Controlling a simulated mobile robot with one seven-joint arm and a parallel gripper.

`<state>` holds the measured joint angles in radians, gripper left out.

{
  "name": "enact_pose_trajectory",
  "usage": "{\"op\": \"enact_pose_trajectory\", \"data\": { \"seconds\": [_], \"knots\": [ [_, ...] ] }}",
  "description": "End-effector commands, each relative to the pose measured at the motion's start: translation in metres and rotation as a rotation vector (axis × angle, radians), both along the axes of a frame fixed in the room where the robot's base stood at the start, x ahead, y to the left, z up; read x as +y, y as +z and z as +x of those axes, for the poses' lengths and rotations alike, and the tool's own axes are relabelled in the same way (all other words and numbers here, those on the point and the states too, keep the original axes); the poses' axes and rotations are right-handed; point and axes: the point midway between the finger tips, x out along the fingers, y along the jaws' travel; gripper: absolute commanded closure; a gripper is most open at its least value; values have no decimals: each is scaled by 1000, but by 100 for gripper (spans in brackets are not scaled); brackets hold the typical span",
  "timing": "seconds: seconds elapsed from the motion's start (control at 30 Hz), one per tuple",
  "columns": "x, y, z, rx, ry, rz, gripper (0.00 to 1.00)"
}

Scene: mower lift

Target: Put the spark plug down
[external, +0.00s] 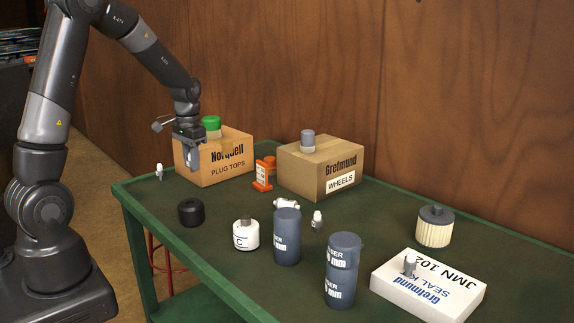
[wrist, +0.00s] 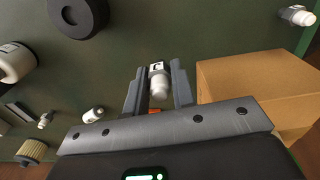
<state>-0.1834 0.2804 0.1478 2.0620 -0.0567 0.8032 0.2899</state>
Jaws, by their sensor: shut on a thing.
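My gripper (external: 193,160) is over the left part of the green bench, in front of the Norquell plug tops box. In the wrist view, my gripper (wrist: 158,88) is shut on a white spark plug (wrist: 158,84) with a pale metal end, held between the two grey fingers. The held plug cannot be made out in the external view. Another white plug (external: 159,172) stands near the bench's left edge, and it also shows in the wrist view (wrist: 297,15). One more small white plug (external: 317,219) stands mid-bench.
The Norquell box (external: 222,162) and Gretmund wheels box (external: 325,170) stand at the back. A black ring (external: 191,212), white canister (external: 245,235) and dark cylinders (external: 287,240) stand in front. A white seal box (external: 428,287) lies at right. Bare bench (external: 155,200) shows at left.

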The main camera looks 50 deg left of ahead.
Motion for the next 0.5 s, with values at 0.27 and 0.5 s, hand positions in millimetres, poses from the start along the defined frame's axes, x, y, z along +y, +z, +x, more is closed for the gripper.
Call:
{"op": "enact_pose_trajectory", "data": {
  "seconds": [0.27,0.5],
  "knots": [
    [-20,12,-2,0,-1,0,99],
    [-28,13,7,0,-20,1,99]
  ]
}}
